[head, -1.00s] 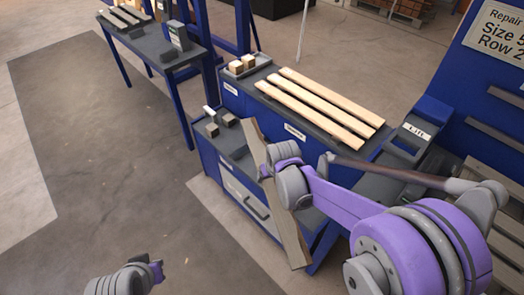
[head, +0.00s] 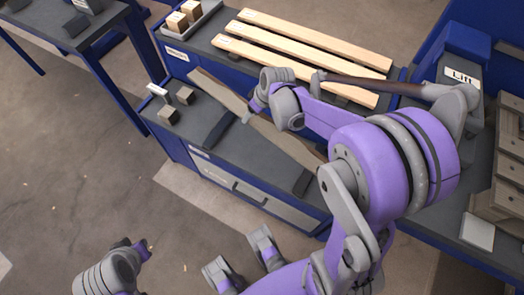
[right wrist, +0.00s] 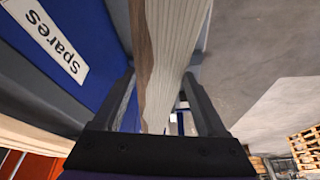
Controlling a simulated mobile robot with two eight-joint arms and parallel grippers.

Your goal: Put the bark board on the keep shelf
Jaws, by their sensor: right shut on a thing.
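The bark board (head: 286,143), a long grey-brown plank with a wavy edge, slants over the lower dark shelf (head: 245,152) of the blue bench. I cannot tell whether it touches the shelf or its dark supports. My right gripper (head: 254,104) is shut on it near the middle, partly hidden behind its own wrist. In the right wrist view the board (right wrist: 175,60) runs between both fingers. The lower shelf's label is too small to read, so I cannot confirm it as the keep shelf. My left gripper (head: 146,246) is low at the left, away from the bench; its jaw opening is unclear.
Three pale planks (head: 300,52) lie on the upper bench top behind my right arm. Small blocks (head: 168,115) stand at the shelf's left end. A tray of wooden blocks (head: 190,18) is at the back left. A "Lift" unit (head: 463,80) stands right.

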